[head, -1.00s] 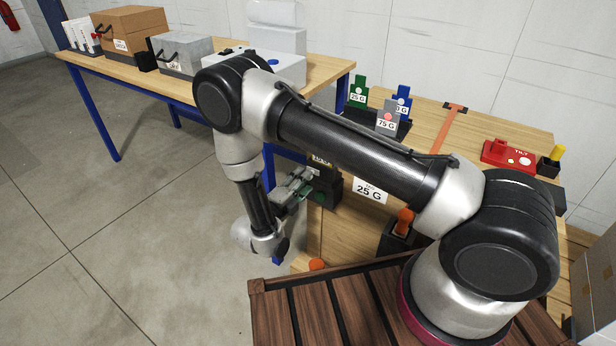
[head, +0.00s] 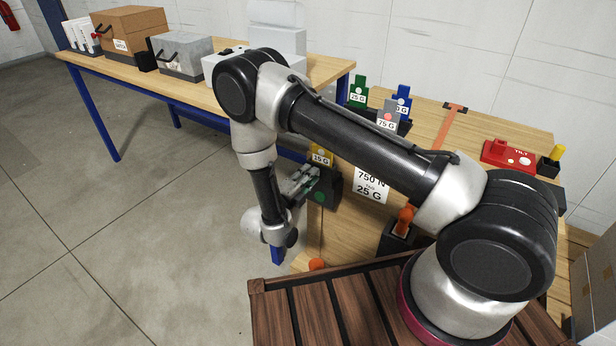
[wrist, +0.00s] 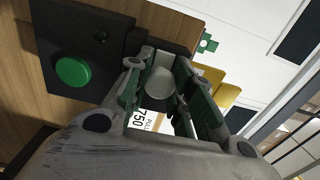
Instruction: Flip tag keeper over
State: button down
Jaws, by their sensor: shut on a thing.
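My gripper (head: 304,183) is beside a black block (head: 328,190) with a green button, at the left end of the wooden bench. In the wrist view, the gripper (wrist: 174,88) is shut on a light grey, rounded piece (wrist: 187,80) between its green-lined fingers. This piece appears to be part of the tag keeper; the fingers hide most of it. A yellow tag (head: 320,154) marked 35 G stands just behind the gripper. The black block (wrist: 100,18) and its green button (wrist: 74,72) show left of the fingers in the wrist view.
A white label (head: 370,187) reading 750 N and 25 G is right of the block. Green (head: 358,93), grey (head: 388,114) and blue (head: 402,98) tags stand behind. An orange-topped part (head: 404,218) is nearer my base. Open floor lies left.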

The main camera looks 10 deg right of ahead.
aim_at(324, 175)
jog(key=shift+s+d+f, duration=0.1)
jog(key=shift+s+d, duration=1.25)
jog(key=shift+d, duration=0.05)
jog(key=c, duration=1.2)
grip_release()
jog(key=shift+s+a, duration=0.2)
jog(key=v, duration=1.1)
jog(key=shift+s+a, duration=0.15)
jog(key=shift+s, duration=0.05)
